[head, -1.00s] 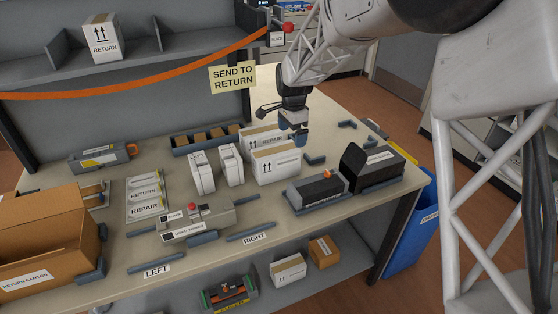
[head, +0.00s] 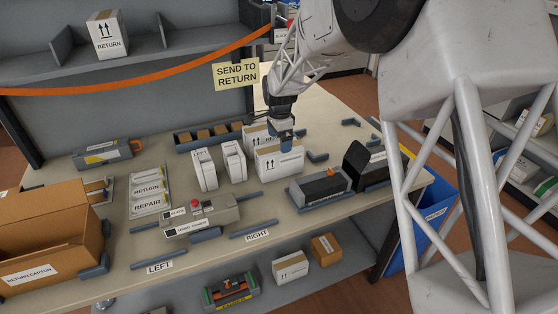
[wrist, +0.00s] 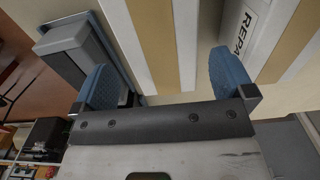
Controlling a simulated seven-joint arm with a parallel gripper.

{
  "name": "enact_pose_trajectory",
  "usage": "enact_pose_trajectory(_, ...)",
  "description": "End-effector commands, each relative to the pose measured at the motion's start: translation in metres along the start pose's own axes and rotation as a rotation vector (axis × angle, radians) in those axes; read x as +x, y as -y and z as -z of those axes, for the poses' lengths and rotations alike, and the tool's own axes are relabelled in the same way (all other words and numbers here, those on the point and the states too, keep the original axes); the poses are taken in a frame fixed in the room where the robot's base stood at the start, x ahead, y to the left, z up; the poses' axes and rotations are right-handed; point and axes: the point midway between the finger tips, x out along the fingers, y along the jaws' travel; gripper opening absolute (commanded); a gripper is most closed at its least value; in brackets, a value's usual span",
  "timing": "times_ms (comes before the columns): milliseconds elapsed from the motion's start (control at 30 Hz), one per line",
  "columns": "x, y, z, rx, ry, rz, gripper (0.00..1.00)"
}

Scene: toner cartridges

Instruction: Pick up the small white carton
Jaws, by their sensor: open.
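A small white carton (head: 279,165) with tan tape along its top and printed arrows stands upright on the table, in front of the REPAIR carton (head: 254,137). My gripper (head: 286,143) is over its top; a blue finger hides part of it. In the wrist view my gripper (wrist: 163,80) is open, its two blue fingers apart on either side of the carton's taped top (wrist: 153,40). The REPAIR carton lies to the right there, close to the right finger. I cannot tell how far down the fingers reach.
Two slim white cartons (head: 204,170) (head: 233,160) stand left of the carton. A dark grey cartridge unit (head: 321,188) lies to the right, and a grey device with a red button (head: 200,214) is in front. The table's front middle has some free room.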

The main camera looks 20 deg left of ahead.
Motion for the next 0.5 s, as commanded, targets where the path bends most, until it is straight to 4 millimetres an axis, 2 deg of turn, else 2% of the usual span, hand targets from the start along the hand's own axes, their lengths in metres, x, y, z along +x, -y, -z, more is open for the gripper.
enact_pose_trajectory(133, 0.0084, -0.0001, -0.0001, 0.0, 0.0, 0.0, 1.0)
enact_pose_trajectory(500, 0.0104, -0.0002, -0.0002, 0.0, 0.0, 0.0, 1.0)
